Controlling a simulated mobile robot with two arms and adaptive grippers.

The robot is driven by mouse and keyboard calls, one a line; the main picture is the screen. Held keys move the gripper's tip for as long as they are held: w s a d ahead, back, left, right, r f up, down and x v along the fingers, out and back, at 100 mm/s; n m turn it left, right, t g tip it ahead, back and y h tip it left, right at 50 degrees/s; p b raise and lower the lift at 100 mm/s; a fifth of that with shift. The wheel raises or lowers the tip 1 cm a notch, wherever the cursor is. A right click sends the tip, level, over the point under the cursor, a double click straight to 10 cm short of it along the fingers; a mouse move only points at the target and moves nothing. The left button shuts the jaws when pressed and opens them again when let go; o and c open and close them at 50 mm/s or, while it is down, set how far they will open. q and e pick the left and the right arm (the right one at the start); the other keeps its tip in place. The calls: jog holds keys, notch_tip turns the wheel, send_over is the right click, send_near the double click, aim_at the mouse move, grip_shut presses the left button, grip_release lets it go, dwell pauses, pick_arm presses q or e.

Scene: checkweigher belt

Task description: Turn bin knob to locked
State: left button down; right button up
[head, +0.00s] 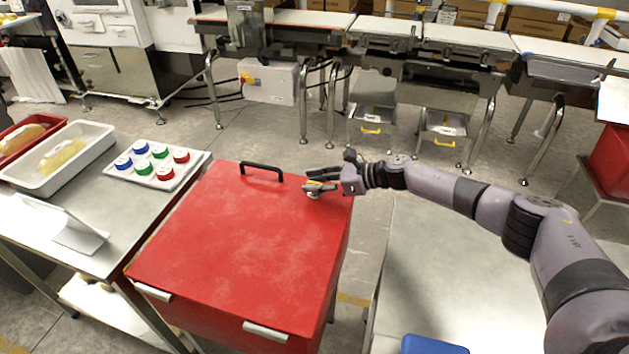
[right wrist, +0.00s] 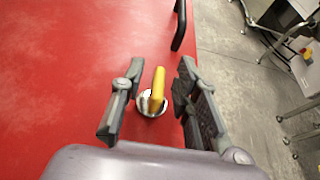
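The red bin (head: 235,240) stands in the middle of the head view with its lid closed. Its knob (head: 313,190) sits on the lid near the far right corner. In the right wrist view the knob shows a yellow lever (right wrist: 157,90) on a round silver base (right wrist: 146,103). My right gripper (head: 318,184) is at the knob. In the right wrist view its open fingers (right wrist: 155,92) stand on either side of the yellow lever, with a gap on both sides. My left gripper is not in view.
A black handle (head: 261,171) rises from the lid left of the knob. A steel table (head: 75,238) with a tray of coloured caps (head: 152,163) stands left of the bin. A conveyor line runs along the back. Bare floor lies behind the bin.

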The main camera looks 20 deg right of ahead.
jog(key=shift+a, duration=0.1)
grip_shut()
dwell(0.4)
